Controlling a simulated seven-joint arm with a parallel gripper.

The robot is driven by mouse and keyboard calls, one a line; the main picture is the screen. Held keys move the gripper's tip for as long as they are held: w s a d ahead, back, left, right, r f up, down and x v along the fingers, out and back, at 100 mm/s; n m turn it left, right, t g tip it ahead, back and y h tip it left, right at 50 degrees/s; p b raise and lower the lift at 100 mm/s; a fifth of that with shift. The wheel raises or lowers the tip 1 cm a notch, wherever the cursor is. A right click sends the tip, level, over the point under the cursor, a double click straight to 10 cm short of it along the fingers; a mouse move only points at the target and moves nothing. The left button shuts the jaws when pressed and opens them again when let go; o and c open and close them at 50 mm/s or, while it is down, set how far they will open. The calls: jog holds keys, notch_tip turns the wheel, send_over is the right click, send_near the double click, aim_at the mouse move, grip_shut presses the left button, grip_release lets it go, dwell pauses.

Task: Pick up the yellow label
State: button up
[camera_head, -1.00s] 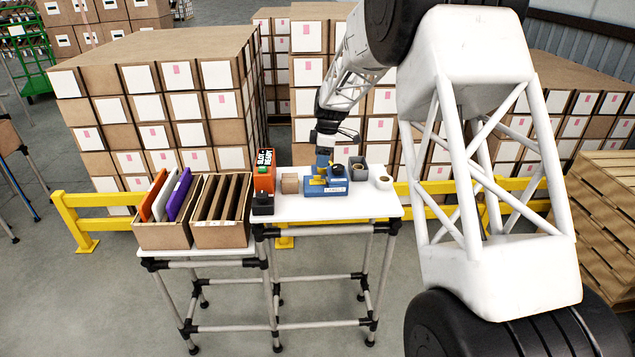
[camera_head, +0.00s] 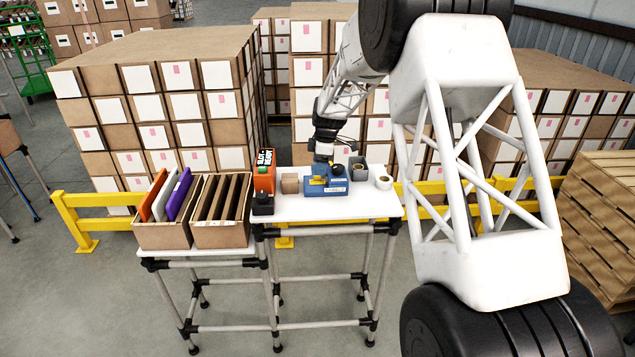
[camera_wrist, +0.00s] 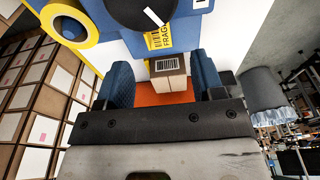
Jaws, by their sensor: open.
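In the head view the label (camera_head: 317,181) is a small yellow patch on the blue dispenser (camera_head: 338,191). My gripper (camera_wrist: 161,82) is open, with its two blue padded fingers apart. The label lies beyond the fingertips, between them in the picture, and nothing is held. In the head view my gripper (camera_head: 321,160) is just above and behind the dispenser.
A small brown carton (camera_head: 290,183) stands left of the dispenser, beside an orange-and-black device (camera_head: 265,172). A grey bin (camera_head: 358,169) and a white tape roll (camera_head: 384,182) are at the right.

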aim_at(317, 182)
jog(key=shift+w+a+f, duration=0.1)
jog(key=shift+a+f, duration=0.1)
jog(key=shift+f, duration=1.1)
jog(key=shift+a+f, duration=0.15)
jog(key=shift+f, duration=1.15)
jog(key=c, duration=0.9)
